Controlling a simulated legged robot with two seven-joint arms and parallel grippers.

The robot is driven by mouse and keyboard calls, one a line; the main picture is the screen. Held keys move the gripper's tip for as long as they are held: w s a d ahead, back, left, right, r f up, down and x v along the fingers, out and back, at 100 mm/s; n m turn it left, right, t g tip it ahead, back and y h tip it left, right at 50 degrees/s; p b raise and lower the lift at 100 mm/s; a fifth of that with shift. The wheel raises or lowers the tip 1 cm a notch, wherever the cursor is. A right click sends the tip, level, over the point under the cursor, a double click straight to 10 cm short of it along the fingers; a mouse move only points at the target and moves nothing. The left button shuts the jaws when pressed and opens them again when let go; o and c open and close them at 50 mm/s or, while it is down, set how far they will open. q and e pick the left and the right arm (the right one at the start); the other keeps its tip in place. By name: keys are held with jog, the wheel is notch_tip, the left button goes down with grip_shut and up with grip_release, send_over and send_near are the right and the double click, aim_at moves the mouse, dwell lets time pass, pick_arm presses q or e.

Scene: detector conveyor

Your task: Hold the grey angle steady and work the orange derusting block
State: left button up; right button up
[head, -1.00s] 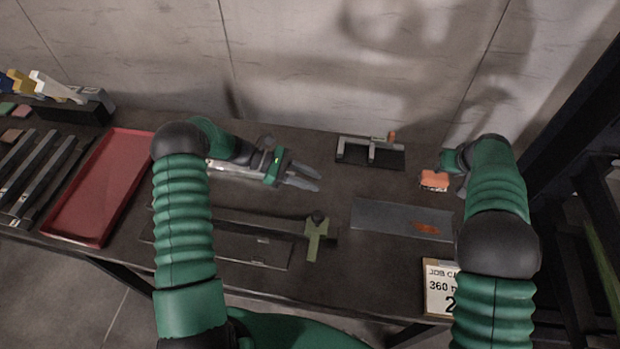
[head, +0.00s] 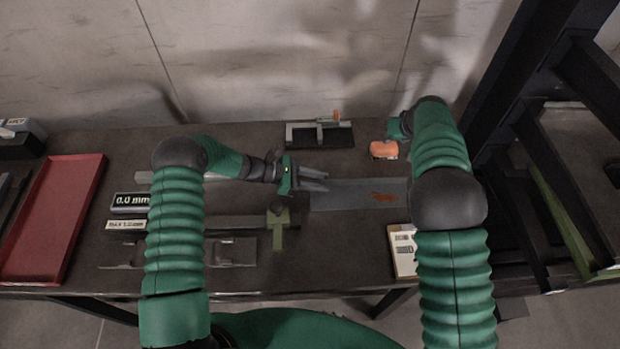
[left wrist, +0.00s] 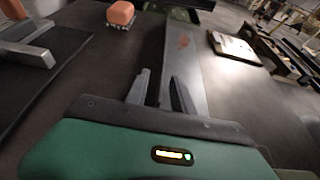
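The grey angle (head: 345,196) lies on the bench with an orange-brown rust patch (head: 384,197) toward its right end. It also shows in the left wrist view (left wrist: 190,65), running away from my left gripper. My left gripper (head: 322,181) is open at the angle's left end, its two fingers apart (left wrist: 162,82); whether they touch it I cannot tell. The orange derusting block (head: 383,150) sits behind the angle's right part and shows in the left wrist view (left wrist: 121,13). My right gripper (head: 399,133) is beside the block; its fingers are mostly hidden.
A dark stand with a grey clamp-like tool (head: 320,134) is at the back. A red tray (head: 52,222) lies at the left. A green-handled tool (head: 279,226) and a white label card (head: 402,250) are nearer the front. Dark frame posts (head: 520,110) stand at the right.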

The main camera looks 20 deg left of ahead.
pick_arm(q)
grip_shut()
jog(key=shift+a, duration=0.1)
dwell(1.3)
